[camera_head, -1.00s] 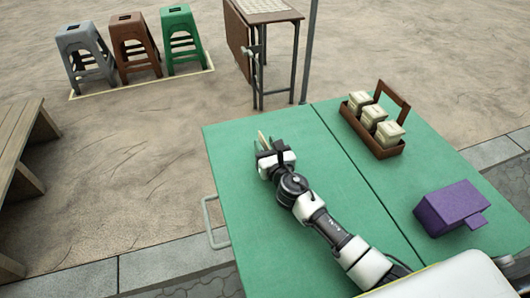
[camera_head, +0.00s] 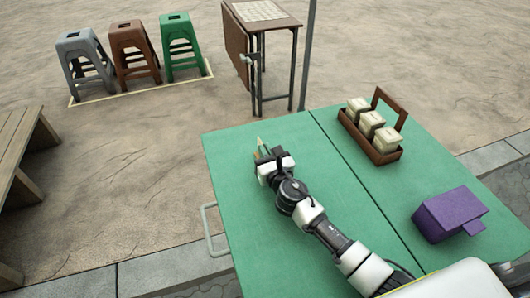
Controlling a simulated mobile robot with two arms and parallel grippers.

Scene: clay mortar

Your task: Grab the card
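My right gripper (camera_head: 263,149) is over the far left part of the green table, its arm reaching in from the lower right. It points away, toward the table's far left edge. A small, thin, pale sliver (camera_head: 260,141) shows at its fingertips. It may be the card, but it is too small to tell, and I cannot tell whether the fingers are closed on it. No other card is clearly visible. My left gripper is not in view.
The green table (camera_head: 330,190) also bears a brown wooden carrier (camera_head: 386,157) with three pale boxes and a purple box (camera_head: 447,214) at the right. Beyond it stand a small folding table (camera_head: 264,11), a pole and three stools (camera_head: 134,50). The table's middle is mostly clear.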

